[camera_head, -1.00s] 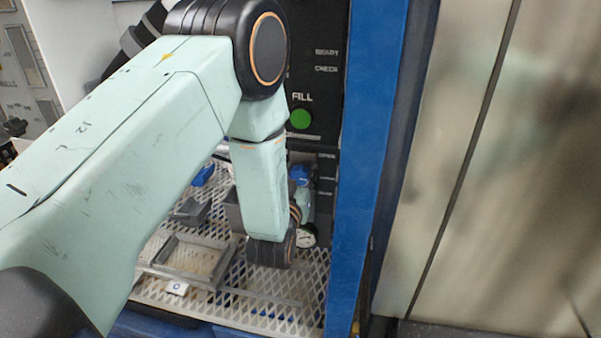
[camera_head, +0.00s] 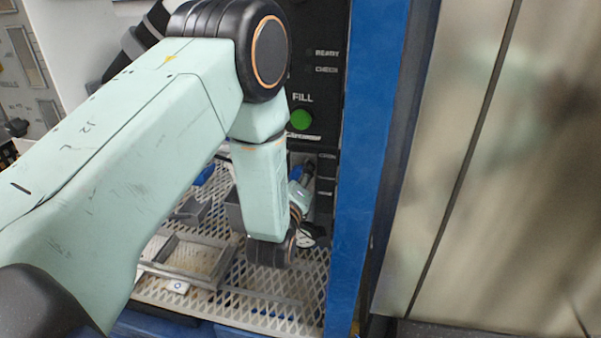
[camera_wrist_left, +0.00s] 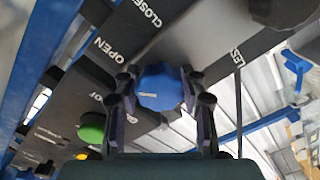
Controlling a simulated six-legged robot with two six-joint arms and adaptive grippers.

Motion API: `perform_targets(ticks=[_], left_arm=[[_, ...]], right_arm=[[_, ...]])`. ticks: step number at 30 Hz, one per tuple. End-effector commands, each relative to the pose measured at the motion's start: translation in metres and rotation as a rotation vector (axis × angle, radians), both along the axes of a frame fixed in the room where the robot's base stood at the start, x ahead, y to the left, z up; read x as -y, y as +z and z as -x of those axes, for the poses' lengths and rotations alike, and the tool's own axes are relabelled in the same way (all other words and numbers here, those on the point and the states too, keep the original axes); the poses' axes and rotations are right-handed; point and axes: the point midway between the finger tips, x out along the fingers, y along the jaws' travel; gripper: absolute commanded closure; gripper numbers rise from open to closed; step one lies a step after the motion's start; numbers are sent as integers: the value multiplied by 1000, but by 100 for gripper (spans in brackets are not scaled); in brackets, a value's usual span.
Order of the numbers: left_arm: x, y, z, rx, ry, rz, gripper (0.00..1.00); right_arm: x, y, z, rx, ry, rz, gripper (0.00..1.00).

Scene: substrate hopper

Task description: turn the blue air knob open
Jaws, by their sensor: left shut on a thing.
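The blue air knob (camera_wrist_left: 160,88) is a faceted blue cap between the fingers of my left gripper (camera_wrist_left: 160,73) in the left wrist view. The fingers touch it on both sides and are shut on it. White OPEN and CLOSED lettering shows on the dark panel above and left of the knob. In the head view my left gripper (camera_head: 307,172) is small, at the dark panel below the green FILL button (camera_head: 300,119). The knob is hidden or too dark to make out there. My right gripper is not in view.
A blue post (camera_head: 362,170) stands close to the right of my left arm. A black knob (camera_wrist_left: 283,10) is near the top right in the wrist view.

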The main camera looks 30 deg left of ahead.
Motion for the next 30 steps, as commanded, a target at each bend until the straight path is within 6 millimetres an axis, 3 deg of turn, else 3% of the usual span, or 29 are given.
perform_targets(ticks=[10,26,27,30], left_arm=[[0,1,-1,35,-1,122,90],[0,1,-1,40,-1,143,90],[0,1,-1,40,-1,143,56],[0,1,-1,40,-1,142,48]], right_arm=[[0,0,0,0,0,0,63],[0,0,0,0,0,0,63],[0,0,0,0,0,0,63],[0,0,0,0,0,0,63]])
